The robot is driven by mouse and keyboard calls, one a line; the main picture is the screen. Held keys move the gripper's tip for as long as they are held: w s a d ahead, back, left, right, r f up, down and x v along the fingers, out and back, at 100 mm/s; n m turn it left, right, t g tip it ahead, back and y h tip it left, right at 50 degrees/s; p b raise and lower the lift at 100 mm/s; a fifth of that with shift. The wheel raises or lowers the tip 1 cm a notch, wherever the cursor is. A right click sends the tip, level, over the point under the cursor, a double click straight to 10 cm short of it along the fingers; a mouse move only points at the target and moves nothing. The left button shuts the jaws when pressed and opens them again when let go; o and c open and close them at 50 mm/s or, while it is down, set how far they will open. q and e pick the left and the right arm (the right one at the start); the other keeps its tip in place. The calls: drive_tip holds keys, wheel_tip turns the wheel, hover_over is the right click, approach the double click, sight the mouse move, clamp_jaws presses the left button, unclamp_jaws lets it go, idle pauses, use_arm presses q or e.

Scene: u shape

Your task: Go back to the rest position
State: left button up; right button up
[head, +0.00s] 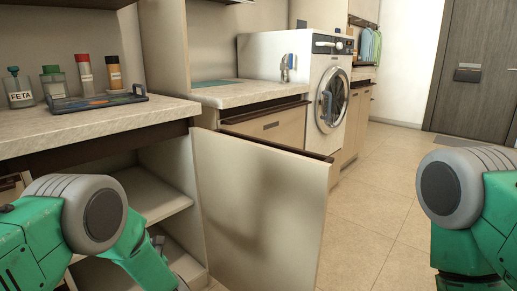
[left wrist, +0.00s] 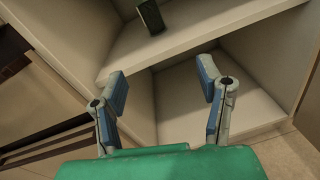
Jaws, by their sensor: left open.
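My left arm (head: 95,225) comes in at the lower left of the head view, in front of the open lower cabinet (head: 150,190). In the left wrist view my left gripper (left wrist: 164,82) is open, with nothing between its two fingers. It points at the cabinet's shelf edge and the lower compartment (left wrist: 190,105). A small dark box (left wrist: 151,16) stands on the upper shelf beyond the fingers. My right arm (head: 465,205) shows at the right edge of the head view. Its gripper is out of view.
The cabinet door (head: 260,205) stands open to the right of my left arm. Above is a counter (head: 100,125) with a tray (head: 95,102) and several bottles, one labelled FETA (head: 18,90). A washing machine (head: 300,70) stands further back. The tiled floor (head: 375,210) is clear between door and right arm.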

use_arm(q)
drive_tip(key=s+d+f+m+g+h, duration=0.2)
drive_tip(key=s+f+m+h, duration=0.2)
drive_tip(key=s+f+m, duration=0.6)
drive_tip(key=s+d+f+m+g+h, duration=0.1)
drive_tip(key=s+f+m+g+h, duration=0.15)
drive_tip(key=s+m+h, duration=0.75)
drive_tip(key=s+d+f+m+g+y, duration=0.2)
drive_tip(key=s+f+m+g+y, duration=0.1)
drive_tip(key=s+m, duration=1)
drive_tip(key=s+d+r+m+g+h, duration=0.15)
drive_tip(key=s+m+g, duration=0.35)
drive_tip(key=s+m, duration=0.6)
wheel_tip(320, 180, up, 19)
drive_tip(key=p, duration=1.8)
drive_tip(key=shift+s+a+n+t, duration=0.2)
drive_tip(key=shift+n+t, duration=0.15)
drive_tip(key=shift+n, duration=0.05)
